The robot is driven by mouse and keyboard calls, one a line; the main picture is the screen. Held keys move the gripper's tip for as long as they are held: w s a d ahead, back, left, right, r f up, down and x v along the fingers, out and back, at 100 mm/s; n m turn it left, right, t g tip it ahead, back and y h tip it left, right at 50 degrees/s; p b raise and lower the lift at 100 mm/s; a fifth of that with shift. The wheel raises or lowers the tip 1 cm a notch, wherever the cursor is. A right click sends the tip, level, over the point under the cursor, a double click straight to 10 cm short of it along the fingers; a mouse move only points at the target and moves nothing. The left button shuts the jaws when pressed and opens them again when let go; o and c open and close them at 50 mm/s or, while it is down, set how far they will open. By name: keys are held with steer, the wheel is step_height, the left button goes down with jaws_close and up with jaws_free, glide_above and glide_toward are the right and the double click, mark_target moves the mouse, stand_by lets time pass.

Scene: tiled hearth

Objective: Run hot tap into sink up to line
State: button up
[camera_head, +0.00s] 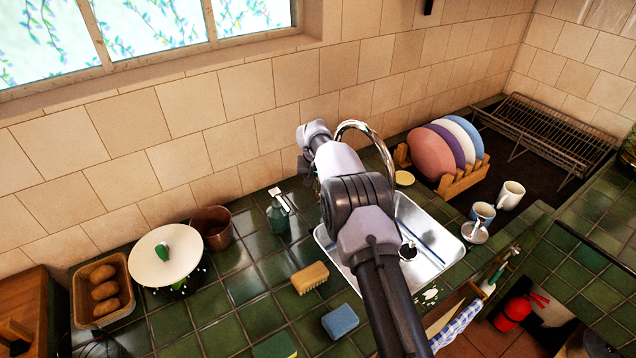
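The steel sink (440,262) is set in the green-tiled counter, partly hidden behind my arm. A blue line shows on its inner wall, and a dark round spot, perhaps the drain, shows at the bottom. No water can be made out in the visible part. The curved chrome tap (378,143) rises behind the sink, its lower part and handles hidden by my arm. My arm reaches up across the sink to the tap's left side. My gripper (306,172) is small and dark there, mostly hidden by the wrist; its fingers cannot be made out.
A plate rack (462,182) and mugs (510,195) stand right.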

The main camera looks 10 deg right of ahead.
steer(key=shift+c, duration=0.2)
jaws_close()
stand_by(1.2)
